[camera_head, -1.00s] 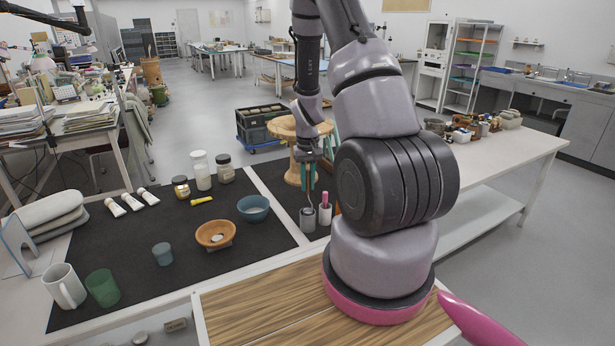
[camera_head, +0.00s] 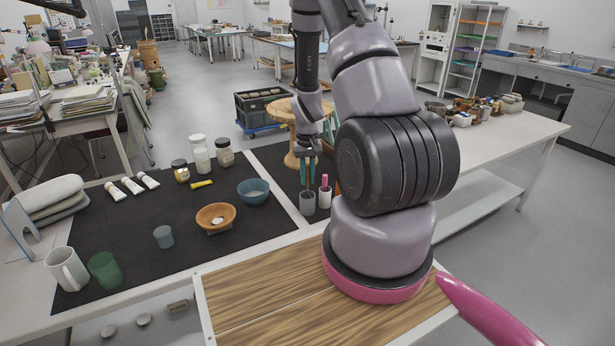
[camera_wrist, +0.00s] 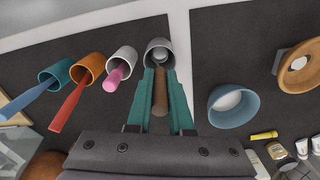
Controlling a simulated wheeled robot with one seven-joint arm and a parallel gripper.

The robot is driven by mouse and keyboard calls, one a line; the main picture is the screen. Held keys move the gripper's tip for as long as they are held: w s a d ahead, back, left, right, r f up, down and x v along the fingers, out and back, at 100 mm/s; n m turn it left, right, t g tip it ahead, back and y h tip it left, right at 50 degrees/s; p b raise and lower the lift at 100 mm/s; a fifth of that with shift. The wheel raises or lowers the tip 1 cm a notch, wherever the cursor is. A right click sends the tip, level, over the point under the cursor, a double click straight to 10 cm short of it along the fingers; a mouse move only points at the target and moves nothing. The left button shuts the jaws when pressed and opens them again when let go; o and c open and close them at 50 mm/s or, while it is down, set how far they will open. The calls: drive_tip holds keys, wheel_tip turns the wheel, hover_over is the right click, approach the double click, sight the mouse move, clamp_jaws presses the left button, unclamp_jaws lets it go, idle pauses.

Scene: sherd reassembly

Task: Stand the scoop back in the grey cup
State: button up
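The grey cup (camera_head: 307,204) stands on the dark mat beside a white cup (camera_head: 324,197) with a pink-handled tool. My gripper (camera_head: 308,173) is above the grey cup, pointing down. In the wrist view its teal fingers (camera_wrist: 160,84) are closed on both sides of the scoop's brown handle (camera_wrist: 160,98). Whether the scoop rests on the cup's bottom is hidden.
In the wrist view, an orange cup (camera_wrist: 90,64) and a blue cup (camera_wrist: 54,73) hold more tools beside the white one. A blue bowl (camera_head: 253,191) and a brown bowl (camera_head: 215,217) lie left of the grey cup. A round wooden stand (camera_head: 290,112) is behind.

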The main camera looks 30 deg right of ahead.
drive_tip(key=o, duration=0.4)
drive_tip(key=shift+r, duration=0.1)
wheel_tip(320, 180, up, 11)
drive_tip(key=shift+f, duration=0.2)
drive_tip(key=shift+r, duration=0.1)
idle(0.6)
drive_tip(key=s+a+r+m+t+y, duration=0.1)
drive_tip(key=s+a+r+t, duration=0.2)
drive_tip(key=r, duration=0.8)
drive_tip(key=s+a+r+t, duration=0.1)
drive_tip(key=s+a+r, duration=0.3)
drive_tip(key=r, duration=0.7)
drive_tip(key=s+a+r+t, duration=0.1)
drive_tip(key=s+a+r, duration=0.1)
drive_tip(key=s+r, duration=0.1)
drive_tip(key=s+a+r+t, duration=0.1)
drive_tip(key=s+a+r, duration=0.1)
drive_tip(key=s+r, duration=0.2)
drive_tip(key=s+a+r+t+y, duration=0.1)
drive_tip(key=s+a+r, duration=0.1)
drive_tip(key=s+r, duration=0.2)
drive_tip(key=shift+s+a+m, duration=0.2)
drive_tip(key=shift+s+m, duration=0.1)
drive_tip(key=shift+s, duration=0.55)
